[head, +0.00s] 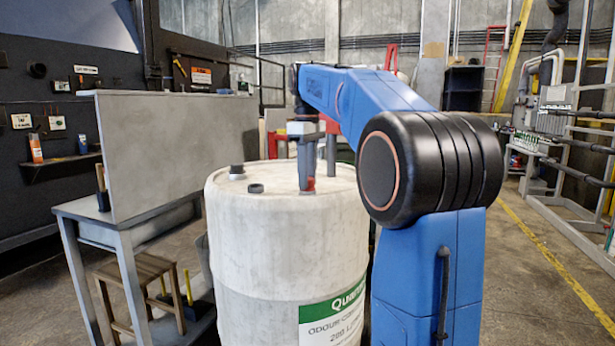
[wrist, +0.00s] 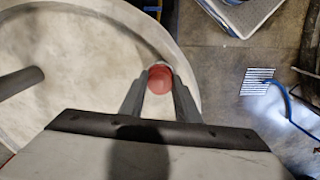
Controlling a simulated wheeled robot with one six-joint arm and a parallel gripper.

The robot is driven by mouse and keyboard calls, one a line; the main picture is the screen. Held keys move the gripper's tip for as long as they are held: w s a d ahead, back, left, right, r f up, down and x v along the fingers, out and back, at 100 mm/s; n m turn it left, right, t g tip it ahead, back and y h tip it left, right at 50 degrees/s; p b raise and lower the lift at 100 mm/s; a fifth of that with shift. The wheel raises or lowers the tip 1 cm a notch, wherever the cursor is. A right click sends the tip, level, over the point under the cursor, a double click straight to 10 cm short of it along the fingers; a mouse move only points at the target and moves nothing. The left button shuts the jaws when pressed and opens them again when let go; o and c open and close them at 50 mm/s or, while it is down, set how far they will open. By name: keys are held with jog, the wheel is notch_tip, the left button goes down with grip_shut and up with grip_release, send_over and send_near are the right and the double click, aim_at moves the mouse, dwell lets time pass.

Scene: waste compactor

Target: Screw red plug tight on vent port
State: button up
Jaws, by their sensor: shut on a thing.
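The red plug (head: 309,184) is at the top of the white drum (head: 280,235), near the front right of its lid. My gripper (head: 307,180) points down over the lid and is shut on the plug. In the wrist view, the round red plug (wrist: 160,78) sits between my two finger tips (wrist: 160,82), near the drum's rim. The vent port is hidden under the plug and fingers, so I cannot tell whether the plug is seated in it.
A black cap (head: 237,172) and a dark ring-like fitting (head: 256,188) stand on the lid's left side. A grey metal bench with an upright panel (head: 175,150) is left of the drum. A wooden stool (head: 140,285) stands by it. A blue hose (wrist: 290,105) lies on the floor.

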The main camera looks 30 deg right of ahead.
jog(key=m, duration=0.3)
jog(key=shift+m, duration=1)
jog(key=m, duration=0.2)
jog(key=shift+m, duration=1.6)
jog(key=shift+m, duration=0.5)
jog(key=m, duration=0.4)
